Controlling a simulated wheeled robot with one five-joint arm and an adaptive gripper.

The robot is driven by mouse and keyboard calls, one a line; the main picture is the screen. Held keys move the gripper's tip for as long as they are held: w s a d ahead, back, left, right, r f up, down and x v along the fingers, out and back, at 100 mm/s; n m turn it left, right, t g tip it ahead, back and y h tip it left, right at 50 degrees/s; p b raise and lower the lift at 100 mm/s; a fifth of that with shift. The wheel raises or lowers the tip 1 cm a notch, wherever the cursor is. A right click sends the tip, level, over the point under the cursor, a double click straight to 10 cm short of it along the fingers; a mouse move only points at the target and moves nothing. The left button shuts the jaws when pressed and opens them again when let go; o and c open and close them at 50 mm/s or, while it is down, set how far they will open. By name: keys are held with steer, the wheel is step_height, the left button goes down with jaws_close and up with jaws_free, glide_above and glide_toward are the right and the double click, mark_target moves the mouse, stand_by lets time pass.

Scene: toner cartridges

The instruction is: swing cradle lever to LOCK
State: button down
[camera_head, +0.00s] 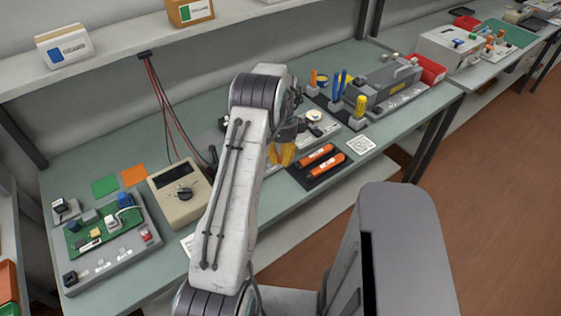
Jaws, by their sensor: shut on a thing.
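My gripper (284,152) is at the end of my bent arm, low over the green bench, and partly hidden behind the arm. Its orange-yellow end is at the near left side of a grey cradle plate (327,130), which carries a round pale knob. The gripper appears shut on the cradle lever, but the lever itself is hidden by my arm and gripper. The lever's angle and any LOCK mark cannot be read. Two orange tubes with white bands, the nearer one (328,168) and the farther one (316,155), lie on a black tray just right of the gripper.
A beige meter (180,192) with red leads and a circuit board fixture (105,232) are left. A white label card (361,144) lies near the front edge.

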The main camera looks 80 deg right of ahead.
steer(key=shift+a+f, duration=0.15)
steer(key=c, duration=1.1)
jaws_free()
steer(key=shift+r, duration=0.2)
steer(key=r, duration=0.4)
steer(key=d+r, duration=0.1)
steer(key=r, duration=0.2)
steer(key=d+r, duration=0.1)
steer(key=r, duration=0.3)
steer(key=shift+d+r, duration=0.1)
steer(key=shift+r, duration=0.2)
steer(key=shift+c, duration=0.2)
